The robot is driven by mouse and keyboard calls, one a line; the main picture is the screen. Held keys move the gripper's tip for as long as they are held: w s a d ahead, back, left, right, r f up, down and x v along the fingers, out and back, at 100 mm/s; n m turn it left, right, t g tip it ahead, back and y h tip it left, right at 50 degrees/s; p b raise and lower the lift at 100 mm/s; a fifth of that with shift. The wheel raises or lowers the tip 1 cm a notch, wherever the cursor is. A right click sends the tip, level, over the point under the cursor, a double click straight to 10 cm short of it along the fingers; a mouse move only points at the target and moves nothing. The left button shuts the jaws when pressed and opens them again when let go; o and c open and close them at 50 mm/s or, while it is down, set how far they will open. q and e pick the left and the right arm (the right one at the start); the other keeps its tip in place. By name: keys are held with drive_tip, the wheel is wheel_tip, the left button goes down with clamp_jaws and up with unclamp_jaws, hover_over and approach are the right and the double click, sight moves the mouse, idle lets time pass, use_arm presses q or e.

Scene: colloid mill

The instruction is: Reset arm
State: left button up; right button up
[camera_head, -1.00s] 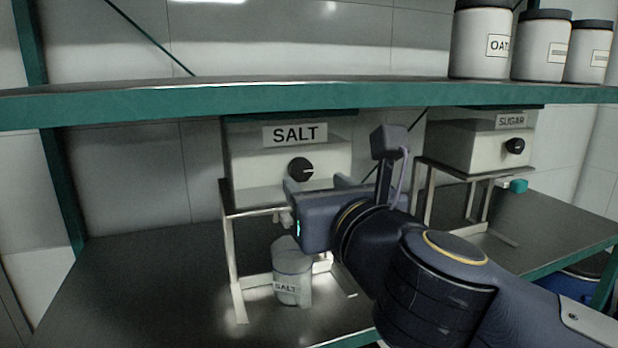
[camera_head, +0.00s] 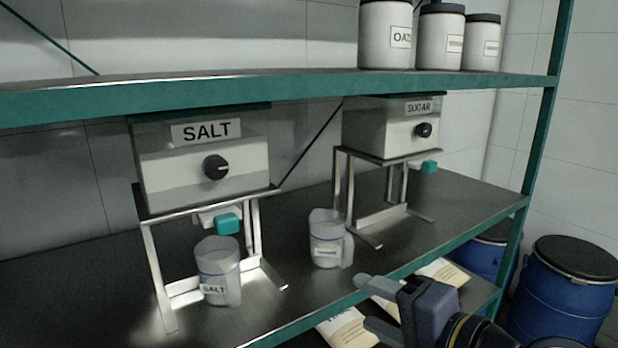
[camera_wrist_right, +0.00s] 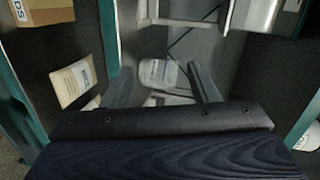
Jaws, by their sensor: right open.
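My right gripper (camera_head: 366,304) is open and empty. It is at the bottom of the head view, in front of the shelf's front edge and well apart from the dispensers. In the right wrist view its two fingers (camera_wrist_right: 162,88) stand apart with nothing gripped. The salt dispenser (camera_head: 203,165) has a black knob and a teal outlet, and a clear cup labelled SALT (camera_head: 218,270) stands below it. The sugar dispenser (camera_head: 391,128) stands farther right. A second clear cup (camera_head: 327,240) stands on the shelf between the two stands. My left gripper is not in view.
The upper shelf (camera_head: 280,92) holds several white jars (camera_head: 441,38). Its teal post (camera_head: 535,160) stands at the right. Blue barrels (camera_head: 562,290) stand on the right. Pale packets (camera_head: 345,328) lie on a lower level near my right gripper.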

drive_tip(key=s+d+f+n+g+h+p, duration=0.1)
drive_tip(key=s+d+f+n+g+h, duration=0.25)
drive_tip(key=s+d+f, duration=0.5)
drive_tip(key=s+d+f+n+g+h, duration=0.25)
drive_tip(key=s+d+f+n, duration=0.2)
drive_tip(key=f, duration=0.65)
wheel_tip(320, 180, up, 12)
drive_tip(key=p, duration=1.1)
drive_tip(key=shift+a+m, duration=0.3)
drive_tip(key=shift+a, duration=0.05)
drive_tip(key=shift+w+f, duration=0.1)
